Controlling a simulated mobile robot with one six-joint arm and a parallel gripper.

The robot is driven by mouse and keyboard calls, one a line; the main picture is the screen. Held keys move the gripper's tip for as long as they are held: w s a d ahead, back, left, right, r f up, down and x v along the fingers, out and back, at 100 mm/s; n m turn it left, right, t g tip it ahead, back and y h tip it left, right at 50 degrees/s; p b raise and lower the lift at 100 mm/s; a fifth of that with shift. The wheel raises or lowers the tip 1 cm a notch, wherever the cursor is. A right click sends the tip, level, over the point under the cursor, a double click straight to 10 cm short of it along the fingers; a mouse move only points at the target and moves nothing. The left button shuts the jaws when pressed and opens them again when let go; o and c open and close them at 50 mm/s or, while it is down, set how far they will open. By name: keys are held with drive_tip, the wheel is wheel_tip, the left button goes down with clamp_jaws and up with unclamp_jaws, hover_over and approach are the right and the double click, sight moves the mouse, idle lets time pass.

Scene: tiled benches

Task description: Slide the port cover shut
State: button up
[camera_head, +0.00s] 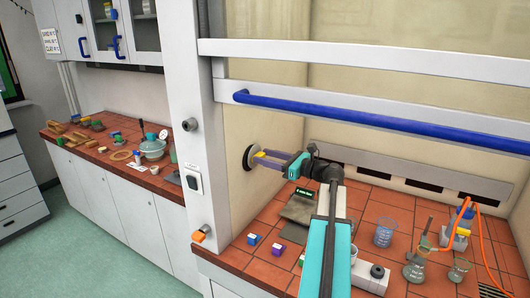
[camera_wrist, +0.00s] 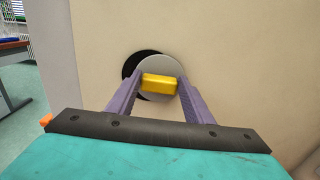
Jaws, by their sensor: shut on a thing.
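The port cover is a light grey round disc (camera_wrist: 160,66) on the side wall of the fume hood, and it also shows in the head view (camera_head: 248,153). A yellow block handle (camera_wrist: 158,82) sticks out from it. The dark port opening (camera_wrist: 130,66) shows as a black crescent on the left of the disc, so the cover overlaps only part of it. My gripper (camera_wrist: 161,84) has its purple fingers closed on the yellow handle, one on each side. In the head view my gripper (camera_head: 264,157) reaches left to the wall.
On the hood's tiled floor are a grey scale (camera_head: 300,207), small coloured blocks (camera_head: 253,240), beakers (camera_head: 384,233) and orange tubing (camera_head: 484,235). A blue rail (camera_head: 370,122) crosses the hood front above my arm. The wall around the port is bare.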

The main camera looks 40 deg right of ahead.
drive_tip(key=shift+a, duration=0.2)
drive_tip(key=shift+s+a+p, duration=0.25)
drive_tip(key=shift+a+p, duration=0.05)
drive_tip(key=shift+a, duration=0.35)
drive_tip(key=o, duration=1.2)
drive_tip(key=shift+s+d, duration=0.1)
drive_tip(key=shift+s, duration=0.05)
drive_tip(key=b+v, duration=0.4)
drive_tip(key=v, duration=0.9)
drive_tip(key=shift+s, duration=0.25)
drive_tip(key=shift+r, duration=0.2)
drive_tip(key=shift+r+p, duration=1.4)
drive_tip(key=shift+p, duration=0.25)
